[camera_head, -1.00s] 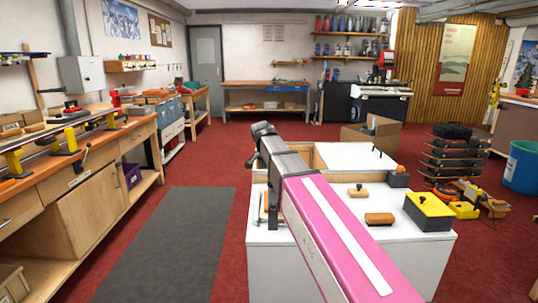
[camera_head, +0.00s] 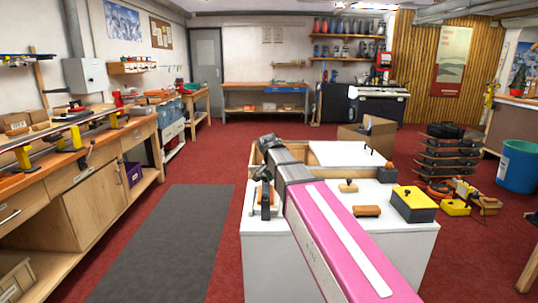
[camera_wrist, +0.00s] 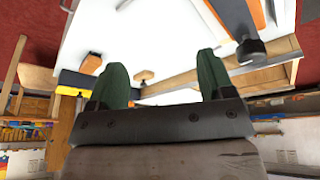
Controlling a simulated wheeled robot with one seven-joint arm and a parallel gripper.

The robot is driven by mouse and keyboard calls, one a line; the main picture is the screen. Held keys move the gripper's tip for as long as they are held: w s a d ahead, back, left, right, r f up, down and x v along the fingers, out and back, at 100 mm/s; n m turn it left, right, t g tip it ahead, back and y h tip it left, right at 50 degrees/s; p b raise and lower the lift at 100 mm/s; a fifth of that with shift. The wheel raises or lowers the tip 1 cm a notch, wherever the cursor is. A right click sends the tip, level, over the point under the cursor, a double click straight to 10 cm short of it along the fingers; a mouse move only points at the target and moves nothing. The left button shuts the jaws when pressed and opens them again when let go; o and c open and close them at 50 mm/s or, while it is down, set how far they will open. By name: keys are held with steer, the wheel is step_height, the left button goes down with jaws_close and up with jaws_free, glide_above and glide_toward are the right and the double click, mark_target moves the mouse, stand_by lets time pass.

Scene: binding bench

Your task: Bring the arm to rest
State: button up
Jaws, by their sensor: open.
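My pink arm with a white stripe (camera_head: 345,240) reaches forward over the white-topped bench (camera_head: 405,245) in the head view. My gripper (camera_wrist: 162,62) shows in the wrist view as two green fingers spread apart, with nothing between their tips. The bench's white surface (camera_wrist: 140,30) lies beyond the fingers. In the head view the fingers are hidden behind the dark wrist end of my arm.
On the bench are an orange-handled tool (camera_head: 265,203) just left of my arm, and, to the right, a knobbed block (camera_head: 348,186), a brown brush (camera_head: 367,211) and a yellow-black box (camera_head: 413,207). A grey mat (camera_head: 165,240) lies clear at left.

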steer(key=s+d+f+n+g+y, duration=0.1)
steer(key=s+d+f+n, duration=0.1)
steer(key=s+d+f, duration=0.3)
steer(key=s+d+f+n+g, duration=0.1)
steer(key=s+d+f, duration=0.4)
steer(key=f, duration=0.8)
steer(key=s+d+f+n+g+y, duration=0.1)
steer(key=s+d+f+n, duration=0.3)
steer(key=s+f, duration=0.4)
steer(key=shift+s+d+f+y, duration=0.35)
steer(key=shift+s+d, duration=0.2)
steer(key=shift+s, duration=0.65)
